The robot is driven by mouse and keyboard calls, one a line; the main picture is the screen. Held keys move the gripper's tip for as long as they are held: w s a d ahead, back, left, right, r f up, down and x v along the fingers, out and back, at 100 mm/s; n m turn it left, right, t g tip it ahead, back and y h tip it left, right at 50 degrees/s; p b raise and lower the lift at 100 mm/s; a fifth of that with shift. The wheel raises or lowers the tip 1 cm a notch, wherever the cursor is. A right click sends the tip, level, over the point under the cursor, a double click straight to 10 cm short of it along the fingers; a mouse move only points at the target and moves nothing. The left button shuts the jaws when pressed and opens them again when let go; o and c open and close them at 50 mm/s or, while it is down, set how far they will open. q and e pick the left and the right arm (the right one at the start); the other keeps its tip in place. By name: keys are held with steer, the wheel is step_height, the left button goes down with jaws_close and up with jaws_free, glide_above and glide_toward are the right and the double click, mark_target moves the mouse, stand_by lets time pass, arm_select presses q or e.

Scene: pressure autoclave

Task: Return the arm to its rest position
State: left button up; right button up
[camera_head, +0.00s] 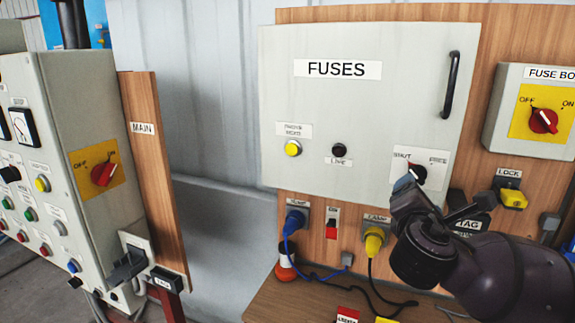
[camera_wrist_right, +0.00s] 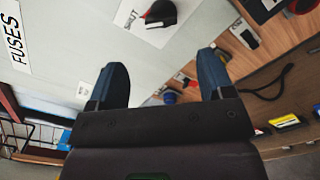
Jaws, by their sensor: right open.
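My right arm comes in from the lower right in the head view. Its gripper (camera_head: 428,190) is in front of the lower right part of the closed FUSES box (camera_head: 375,100), near the red and black SHUT/FREE knob (camera_head: 418,172). In the right wrist view the two blue-grey fingers of my right gripper (camera_wrist_right: 165,85) are spread apart with nothing between them. There the knob (camera_wrist_right: 160,12) lies beyond the fingertips, apart from them. The gripper partly hides the knob in the head view. My left gripper is not in view.
A FUSE BOX panel with a red OFF/ON switch (camera_head: 543,121) is at the right. A wooden shelf (camera_head: 290,300) lies underneath. The MAIN cabinet (camera_head: 85,130) stands left.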

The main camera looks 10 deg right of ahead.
steer(key=w+a+m+t+y, duration=0.1)
steer(key=w+a+t+y, duration=0.2)
steer(key=w+a+y, duration=0.35)
steer(key=s+a+f+m+g+y, duration=0.1)
steer(key=a+f+m+y, duration=0.15)
steer(key=f, duration=0.45)
steer(key=s+a+f+m+g+y, duration=0.1)
steer(key=s+f+m+y, duration=0.1)
steer(key=f+m+y, duration=0.3)
steer(key=s+d+f+m+g+h, duration=0.1)
steer(key=s+d+f+m, duration=0.1)
steer(key=s+f, duration=0.6)
steer(key=s+d+f+m+g+h, duration=0.1)
steer(key=s+f+m, duration=0.4)
steer(key=f, duration=0.8)
steer(key=s+d+f+m+g+h+b, duration=0.1)
steer(key=s+d+f+m+g+h, duration=0.1)
steer(key=s+f, duration=0.8)
steer(key=shift+s+d+f+m+g+h, duration=0.4)
steer(key=shift+s+m, duration=0.3)
steer(key=shift+m, duration=0.45)
steer(key=shift+a+r, duration=0.1)
